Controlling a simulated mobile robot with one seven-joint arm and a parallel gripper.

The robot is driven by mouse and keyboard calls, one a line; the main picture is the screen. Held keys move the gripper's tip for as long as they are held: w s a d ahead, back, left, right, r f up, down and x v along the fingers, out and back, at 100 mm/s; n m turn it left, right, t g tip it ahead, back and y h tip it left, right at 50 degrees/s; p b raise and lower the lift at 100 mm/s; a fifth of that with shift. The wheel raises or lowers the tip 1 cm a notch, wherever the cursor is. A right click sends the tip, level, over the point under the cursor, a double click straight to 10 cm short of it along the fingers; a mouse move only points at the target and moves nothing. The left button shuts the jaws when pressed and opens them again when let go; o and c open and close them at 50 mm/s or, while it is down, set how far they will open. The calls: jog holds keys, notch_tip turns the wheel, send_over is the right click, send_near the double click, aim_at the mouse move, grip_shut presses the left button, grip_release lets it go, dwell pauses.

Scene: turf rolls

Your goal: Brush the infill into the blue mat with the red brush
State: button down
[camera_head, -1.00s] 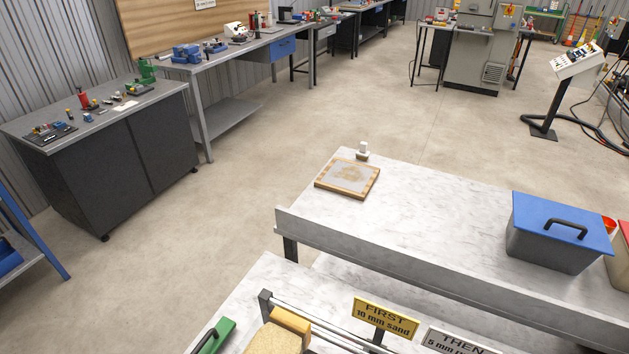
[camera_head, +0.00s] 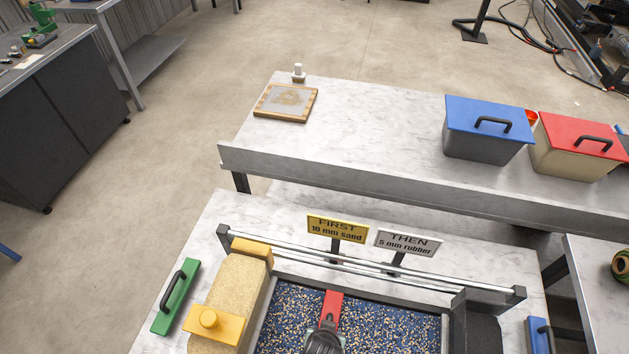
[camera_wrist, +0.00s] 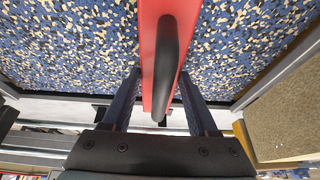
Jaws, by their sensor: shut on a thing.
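The blue mat (camera_head: 285,303) lies in a framed bed at the bottom of the head view, speckled with tan and dark bits. It also fills the top of the wrist view (camera_wrist: 70,40). The red brush (camera_head: 333,303) lies along the mat, its red body leading away from me. In the wrist view the brush (camera_wrist: 148,50) has a black bar handle (camera_wrist: 167,65). My gripper (camera_wrist: 160,75) has one finger on each side of this handle and is shut on it. The brush's underside and bristles are hidden. Whether it touches the mat cannot be told.
Metal rails (camera_head: 370,268) cross behind the bed. Signs read "FIRST 10 mm sand" (camera_head: 337,229) and "THEN 5 mm rubber" (camera_head: 408,243). Blue-lidded (camera_head: 487,118) and red-lidded bins (camera_head: 580,135) stand behind.

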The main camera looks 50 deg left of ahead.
jog(key=w+d, duration=0.2)
jog(key=d, duration=0.1)
jog(key=w+d+b, duration=0.1)
jog(key=d, duration=0.1)
jog(key=w+d, duration=0.2)
jog(key=d, duration=0.1)
jog(key=shift+w+d+f+b, duration=0.1)
jog(key=shift+w+d+b, duration=0.2)
jog(key=shift+w, duration=0.05)
jog(key=w+d+b, duration=0.1)
jog(key=w+d, duration=0.1)
jog(key=w+d+b, duration=0.1)
jog(key=d, duration=0.2)
jog(key=w+d+b, duration=0.2)
jog(key=d, duration=0.1)
jog(key=shift+w+d, duration=0.15)
jog(key=shift+w, duration=0.15)
jog(key=shift+w+d+b, duration=0.35)
jog(key=shift+w+d, duration=0.1)
jog(key=shift+d, duration=0.25)
jog(key=s+a+p, duration=0.1)
jog(key=a, duration=0.1)
jog(key=s+a+p, duration=0.1)
jog(key=a, duration=0.1)
jog(key=shift+s, duration=0.4)
jog(key=shift+s+a+p, duration=0.4)
jog(key=shift+a+p, duration=0.05)
jog(key=shift+a, duration=0.25)
jog(key=shift+d, duration=0.1)
